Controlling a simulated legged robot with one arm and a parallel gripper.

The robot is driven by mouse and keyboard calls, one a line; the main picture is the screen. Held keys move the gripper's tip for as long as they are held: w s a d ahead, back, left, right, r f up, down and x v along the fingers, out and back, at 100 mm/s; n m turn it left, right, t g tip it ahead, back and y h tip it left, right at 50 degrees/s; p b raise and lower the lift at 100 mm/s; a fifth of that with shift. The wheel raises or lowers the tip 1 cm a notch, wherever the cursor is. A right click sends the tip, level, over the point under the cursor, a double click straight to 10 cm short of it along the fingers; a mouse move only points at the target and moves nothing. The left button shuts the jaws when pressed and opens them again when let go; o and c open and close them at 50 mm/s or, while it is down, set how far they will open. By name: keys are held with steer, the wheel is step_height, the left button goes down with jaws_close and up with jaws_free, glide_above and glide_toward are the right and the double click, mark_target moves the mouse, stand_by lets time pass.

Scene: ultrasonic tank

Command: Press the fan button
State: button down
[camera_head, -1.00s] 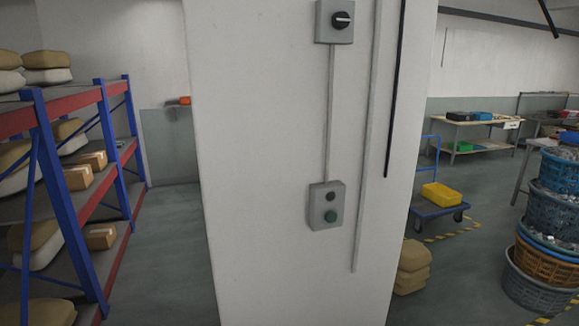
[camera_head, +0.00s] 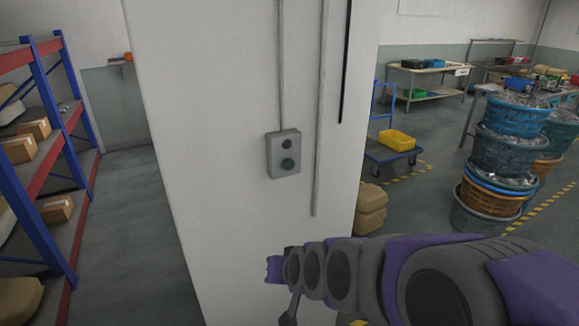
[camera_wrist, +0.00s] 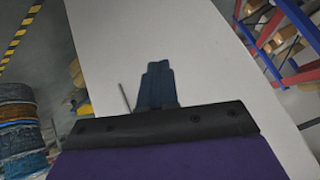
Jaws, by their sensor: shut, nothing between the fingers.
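A small grey control box (camera_head: 284,155) is fixed to the white pillar in the head view. It has a dark upper button (camera_head: 286,144) and a green lower button (camera_head: 288,163). I cannot read any label that says which is the fan button. My arm reaches in from the lower right, below the box and apart from it. My gripper (camera_wrist: 157,68) shows in the wrist view, its dark fingers shut together with nothing between them, against the white pillar face. The control box does not show in the wrist view.
The white pillar (camera_head: 220,170) stands in the middle, with thin conduits on its face. A blue and red shelf (camera_head: 40,150) is at left. Stacked baskets (camera_head: 500,165), a blue trolley (camera_head: 385,152) with a yellow bin (camera_head: 397,140) and sacks (camera_head: 370,208) are at right.

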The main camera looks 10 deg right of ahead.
mark_target(289, 164)
steer(key=w+r+m+t+h, duration=0.1)
steer(key=w+r+m+t, duration=0.3)
steer(key=w, duration=0.8)
steer(key=w+d+r+m+t+h, duration=0.4)
steer(key=w+d+m+t+h, duration=0.2)
steer(key=d+h, duration=0.2)
steer(key=shift+d+r, duration=0.15)
steer(key=shift+d, duration=1.05)
steer(key=w+a+p, duration=0.2)
steer(key=w, duration=0.6)
steer(key=shift+w+a, duration=0.15)
steer(key=shift+a, duration=0.25)
steer(key=shift+w+p, duration=0.1)
steer(key=shift+p, duration=0.25)
steer(key=shift+w+a, duration=0.1)
steer(key=shift+w, duration=0.15)
